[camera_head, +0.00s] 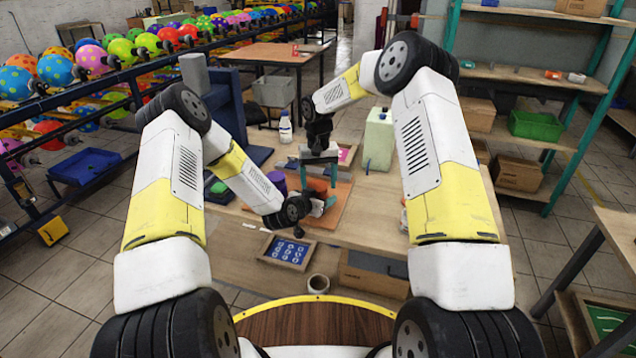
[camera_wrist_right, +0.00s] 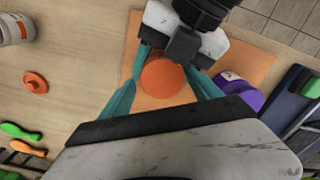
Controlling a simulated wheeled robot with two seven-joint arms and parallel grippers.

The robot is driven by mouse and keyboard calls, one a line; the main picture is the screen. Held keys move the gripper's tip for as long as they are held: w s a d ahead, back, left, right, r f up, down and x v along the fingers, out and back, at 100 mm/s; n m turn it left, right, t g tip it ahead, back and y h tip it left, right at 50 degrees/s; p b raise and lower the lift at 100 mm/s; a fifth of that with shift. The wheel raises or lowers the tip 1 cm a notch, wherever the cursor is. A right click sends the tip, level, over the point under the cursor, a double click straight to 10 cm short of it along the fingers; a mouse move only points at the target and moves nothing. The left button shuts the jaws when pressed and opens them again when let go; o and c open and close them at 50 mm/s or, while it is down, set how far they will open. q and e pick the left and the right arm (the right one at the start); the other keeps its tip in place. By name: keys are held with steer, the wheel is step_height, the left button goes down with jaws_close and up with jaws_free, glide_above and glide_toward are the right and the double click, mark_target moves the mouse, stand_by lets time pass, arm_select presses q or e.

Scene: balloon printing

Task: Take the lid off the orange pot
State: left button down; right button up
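The orange pot (camera_head: 319,187) stands on an orange mat on the table. In the right wrist view its round top (camera_wrist_right: 162,77) is flat orange; I cannot tell whether this is a lid or the contents. My right gripper (camera_head: 319,178) is above it, pointing down, open, with a teal finger on each side of the pot. My left gripper (camera_head: 322,204) is low at the pot's near side, its fingers spread beside it; contact is hidden. A small orange lid with a knob (camera_wrist_right: 35,82) lies on the table, apart from the pot.
A purple pot (camera_head: 277,181) stands beside the orange pot. A white jar (camera_wrist_right: 16,29) is near the loose lid. Bare table surrounds the loose lid.

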steer(key=shift+s+a, duration=0.1)
steer(key=shift+a, duration=0.15)
step_height(320, 180, up, 4)
steer(key=shift+f, duration=0.1)
steer(key=shift+r, duration=0.4)
steer(key=shift+c, duration=0.3)
steer(key=m, duration=0.1)
steer(key=r+m, duration=0.1)
steer(key=m, duration=0.3)
steer(key=shift+d+r, duration=0.1)
steer(key=shift+r, duration=0.3)
steer(key=m, duration=0.1)
steer(key=r+m, duration=0.1)
steer(key=m, duration=0.2)
steer(key=shift+r+m, duration=0.25)
steer(key=shift+m, duration=0.15)
steer(key=shift+d+f, duration=0.1)
steer(key=shift+f, duration=0.1)
step_height(320, 180, down, 8)
steer(key=shift+r, duration=0.2)
